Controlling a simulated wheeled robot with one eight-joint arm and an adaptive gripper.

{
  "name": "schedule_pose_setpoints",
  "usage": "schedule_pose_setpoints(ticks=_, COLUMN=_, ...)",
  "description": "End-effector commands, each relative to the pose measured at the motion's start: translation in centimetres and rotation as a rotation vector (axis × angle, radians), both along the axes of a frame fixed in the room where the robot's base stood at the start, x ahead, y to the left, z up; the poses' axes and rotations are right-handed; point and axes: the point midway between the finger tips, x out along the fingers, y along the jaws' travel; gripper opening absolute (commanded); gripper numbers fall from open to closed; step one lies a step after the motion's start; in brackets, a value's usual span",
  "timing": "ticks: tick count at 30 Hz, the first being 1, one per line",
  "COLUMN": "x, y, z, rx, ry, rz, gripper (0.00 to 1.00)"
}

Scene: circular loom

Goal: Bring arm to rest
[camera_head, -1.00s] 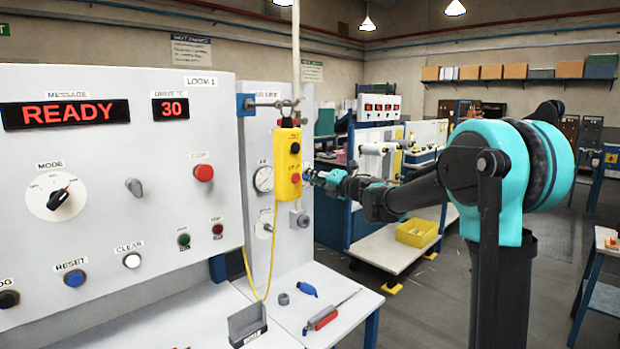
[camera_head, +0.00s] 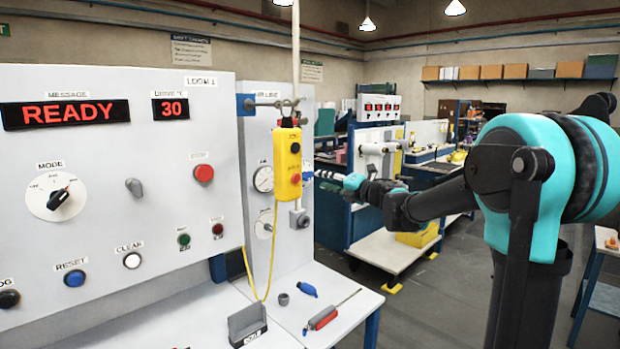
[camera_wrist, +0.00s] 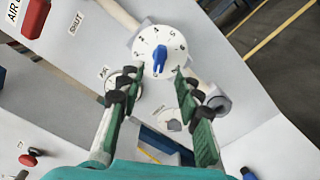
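My gripper (camera_wrist: 160,78) is open and empty in the wrist view, its two dark-tipped fingers spread to either side. A white dial with a blue pointer (camera_wrist: 161,54) shows beyond and between the fingertips; whether they touch it cannot be told. In the head view my gripper (camera_head: 322,175) is small, just right of the yellow pendant (camera_head: 287,163), with its finger state unclear. My arm (camera_head: 440,204) reaches left from the teal shoulder joint at the right.
The loom panel (camera_head: 130,215) reads READY and 30. A yellow crate (camera_head: 418,236) sits on a cart behind my arm. Open floor lies right of the table.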

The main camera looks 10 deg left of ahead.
Motion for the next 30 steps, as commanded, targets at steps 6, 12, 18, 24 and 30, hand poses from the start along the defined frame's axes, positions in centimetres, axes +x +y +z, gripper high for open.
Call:
schedule_pose_setpoints(ticks=6, x=-0.2, y=-0.2, z=0.0, rx=0.000, ry=0.000, rz=0.000, gripper=0.34)
schedule_pose_setpoints(ticks=12, x=-0.2, y=-0.2, z=0.0, rx=0.000, ry=0.000, rz=0.000, gripper=0.34)
schedule_pose_setpoints(ticks=18, x=0.1, y=-1.9, z=0.5, rx=0.067, ry=0.025, rz=-0.075, gripper=0.34)
schedule_pose_setpoints(ticks=24, x=0.4, y=-11.4, z=0.4, rx=0.389, ry=0.174, rz=-0.424, gripper=0.34)
schedule_pose_setpoints(ticks=30, x=-3.2, y=-22.9, z=-5.6, rx=0.773, ry=0.433, rz=-0.820, gripper=0.34)
